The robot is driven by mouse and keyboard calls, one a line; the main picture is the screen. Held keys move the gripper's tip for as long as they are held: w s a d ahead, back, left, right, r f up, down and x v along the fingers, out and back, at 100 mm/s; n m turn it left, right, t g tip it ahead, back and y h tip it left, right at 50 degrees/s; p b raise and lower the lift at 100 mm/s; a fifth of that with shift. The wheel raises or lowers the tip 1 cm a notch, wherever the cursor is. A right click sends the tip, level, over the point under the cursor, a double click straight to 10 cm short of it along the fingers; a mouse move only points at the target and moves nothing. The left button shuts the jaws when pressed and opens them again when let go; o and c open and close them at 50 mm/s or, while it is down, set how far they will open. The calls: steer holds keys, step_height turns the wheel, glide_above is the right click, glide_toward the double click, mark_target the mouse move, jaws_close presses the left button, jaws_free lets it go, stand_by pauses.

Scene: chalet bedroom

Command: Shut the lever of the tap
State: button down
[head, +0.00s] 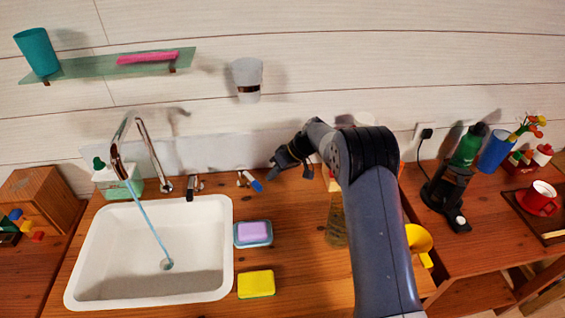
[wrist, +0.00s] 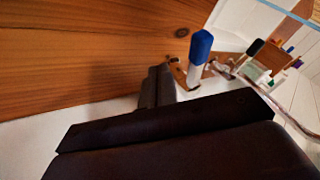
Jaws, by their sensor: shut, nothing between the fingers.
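The tap (head: 148,155) has a curved chrome spout at the back of the white sink, and a blue-tinted stream of water runs from it into the basin. A short lever with a blue tip (head: 255,184) sticks out from a chrome mount to the right of the sink. In the wrist view the lever (wrist: 198,60) is a pale bar with a blue end, just beyond the fingers. My gripper (head: 276,172) is shut and empty, just to the right of the lever, seemingly apart from it. In the wrist view its dark fingers (wrist: 157,86) are close together.
The white sink (head: 215,285) is at left. A purple soap on a dish (head: 253,233) and a yellow sponge (head: 256,284) lie right of it. A soap bottle (head: 118,181) stands behind the sink. A wall cup (head: 248,75) hangs above the lever.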

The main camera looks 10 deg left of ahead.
mark_target(255, 186)
steer(key=shift+s+a+r+p, duration=0.3)
steer(key=shift+s+a, duration=0.5)
steer(key=shift+s+a+f, duration=0.1)
steer(key=shift+s+a, duration=0.15)
steer(key=shift+s+f+b, duration=0.15)
steer(key=shift+b, duration=0.2)
steer(key=shift+s+a+m+t+b, duration=0.2)
steer(key=shift+m+t+b, duration=0.1)
steer(key=shift+m+b, duration=0.1)
steer(key=m+b, duration=0.1)
steer(key=b, duration=0.1)
steer(key=s+a+m+t+b, duration=0.1)
steer(key=b, duration=0.1)
steer(key=shift+s+f, duration=0.1)
steer(key=shift+s, duration=0.2)
steer(key=shift+s+a+m+t+b, duration=0.55)
steer(key=shift+m+t+b, duration=0.15)
steer(key=shift+m+b, duration=0.3)
steer(key=shift+s+a+r+b, duration=0.2)
steer(key=shift+s+a+b, duration=0.1)
steer(key=shift+a+b, duration=0.15)
